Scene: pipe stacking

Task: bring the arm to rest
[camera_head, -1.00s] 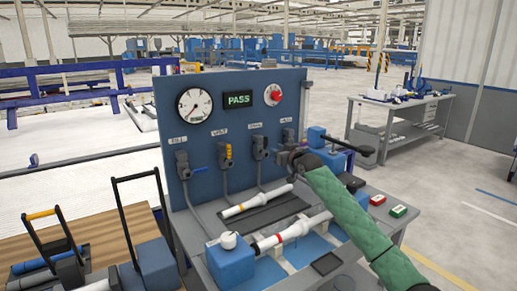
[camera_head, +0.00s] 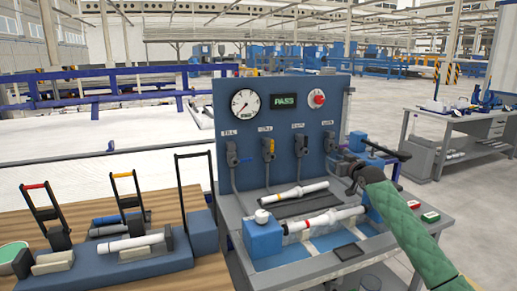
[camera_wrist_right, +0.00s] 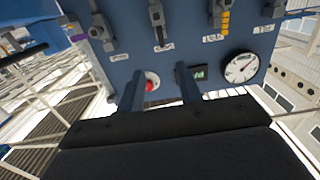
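My right arm, in a green sleeve, comes in from the lower right of the head view. Its dark gripper (camera_head: 347,168) is in front of the right end of the blue test panel (camera_head: 230,107), near the rightmost valve. In the right wrist view its two fingers (camera_wrist_right: 163,80) stand apart with nothing between them, pointing toward the panel. Whether they touch anything is not clear in the head view, but the wrist view shows them free. My left gripper is not in view.
The bench holds a white pipe in a blue clamp fixture (camera_head: 263,237) and another pipe (camera_head: 299,191) on a dark tray. A wooden table (camera_head: 190,275) with pipes and handled stands is at left.

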